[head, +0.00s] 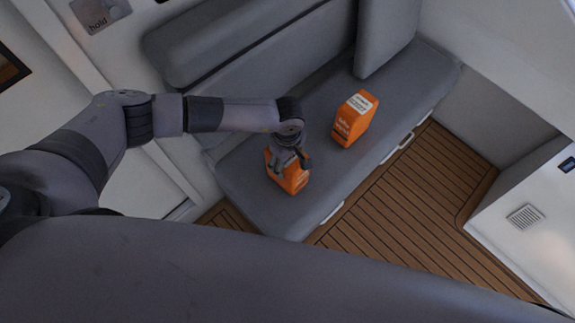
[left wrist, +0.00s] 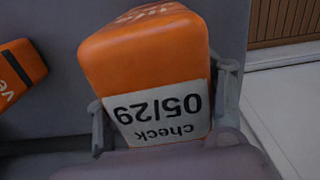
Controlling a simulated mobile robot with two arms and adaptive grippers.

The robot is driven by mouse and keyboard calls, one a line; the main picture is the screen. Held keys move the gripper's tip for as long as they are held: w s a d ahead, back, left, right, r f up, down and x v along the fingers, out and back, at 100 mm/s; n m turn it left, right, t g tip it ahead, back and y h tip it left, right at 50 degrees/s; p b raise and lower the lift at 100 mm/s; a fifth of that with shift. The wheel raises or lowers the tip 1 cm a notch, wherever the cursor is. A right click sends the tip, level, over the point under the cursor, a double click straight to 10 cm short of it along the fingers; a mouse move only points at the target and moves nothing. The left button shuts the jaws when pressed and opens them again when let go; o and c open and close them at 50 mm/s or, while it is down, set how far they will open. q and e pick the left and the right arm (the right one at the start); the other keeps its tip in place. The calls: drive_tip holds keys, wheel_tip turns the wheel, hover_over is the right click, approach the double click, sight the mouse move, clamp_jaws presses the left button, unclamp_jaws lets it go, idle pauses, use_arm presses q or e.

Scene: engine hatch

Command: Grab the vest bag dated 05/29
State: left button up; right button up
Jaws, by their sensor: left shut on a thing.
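An orange vest bag (left wrist: 148,60) with a white label reading "check 05/29", upside down in the picture, fills the middle of the left wrist view. It also shows in the head view (head: 295,182) at the near end of the grey bench seat. My left gripper (left wrist: 164,118) is shut on this bag, one finger on each side of it; in the head view the gripper (head: 287,160) covers the bag's upper part. A second orange bag (head: 350,122) with a white label stands farther along the seat. It shows partly at the left wrist view's left edge (left wrist: 18,70). Its date is not readable.
The grey bench seat (head: 325,180) has a backrest (head: 265,70) behind it. Wooden floor (head: 420,200) lies in front, with a white cabinet (head: 530,215) at the right. The seat between the two bags is free.

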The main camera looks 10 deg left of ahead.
use_arm(q)
drive_tip(key=c, duration=0.9)
drive_tip(key=shift+c, duration=0.3)
drive_tip(key=shift+w+r, duration=0.1)
drive_tip(key=shift+r, duration=0.05)
